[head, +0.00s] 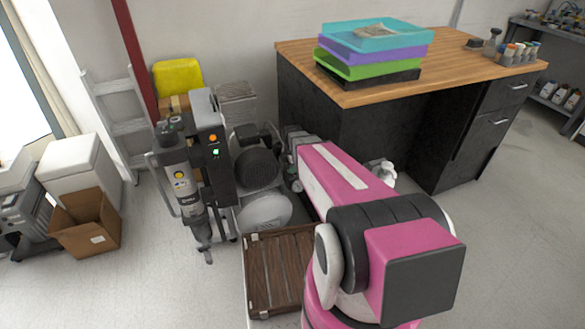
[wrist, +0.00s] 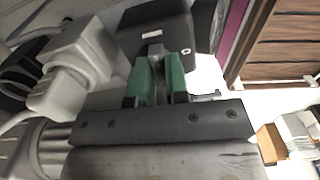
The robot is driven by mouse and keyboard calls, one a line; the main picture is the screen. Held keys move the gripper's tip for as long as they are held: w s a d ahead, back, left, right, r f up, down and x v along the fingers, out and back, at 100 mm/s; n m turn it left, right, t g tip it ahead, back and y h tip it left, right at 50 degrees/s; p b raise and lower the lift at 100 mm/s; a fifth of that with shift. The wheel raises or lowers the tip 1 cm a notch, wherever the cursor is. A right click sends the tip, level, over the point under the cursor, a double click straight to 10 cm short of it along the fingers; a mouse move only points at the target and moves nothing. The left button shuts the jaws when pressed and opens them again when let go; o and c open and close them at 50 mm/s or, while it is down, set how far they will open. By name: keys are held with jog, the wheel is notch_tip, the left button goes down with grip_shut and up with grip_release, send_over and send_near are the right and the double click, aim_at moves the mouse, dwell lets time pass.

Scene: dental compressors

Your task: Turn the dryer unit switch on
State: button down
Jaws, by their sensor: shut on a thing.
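In the wrist view my gripper (wrist: 156,68) has two green fingers up against a dark box (wrist: 146,30). The fingers are shut on a small grey part (wrist: 155,50) at the face of this box. Most of that part is hidden between them, and I cannot tell for sure that it is the dryer unit switch. In the head view my pink arm reaches toward the compressors (head: 257,168) beside the desk, and my fingers cannot be made out there. A tall dark unit (head: 215,165) with an orange and a green light stands left of the compressors.
A wooden slatted crate (head: 278,268) lies on the floor close left of my arm. The wooden-topped desk (head: 450,66) with stacked coloured trays (head: 374,52) stands to the right. A cardboard box (head: 87,225) is at the left. The floor at front left is clear.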

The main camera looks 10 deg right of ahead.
jog(key=shift+n, duration=0.5)
jog(key=c, duration=1.1)
grip_release()
jog(key=shift+r, duration=0.1)
notch_tip(320, 180, up, 11)
jog(key=shift+f, duration=0.15)
jog(key=s+m, duration=0.5)
jog(key=m, duration=0.1)
jog(key=s+m, duration=0.4)
jog(key=m, duration=0.3)
jog(key=s+m, duration=0.5)
jog(key=m, duration=0.2)
jog(key=shift+s+f, duration=0.3)
jog(key=shift+s, duration=0.05)
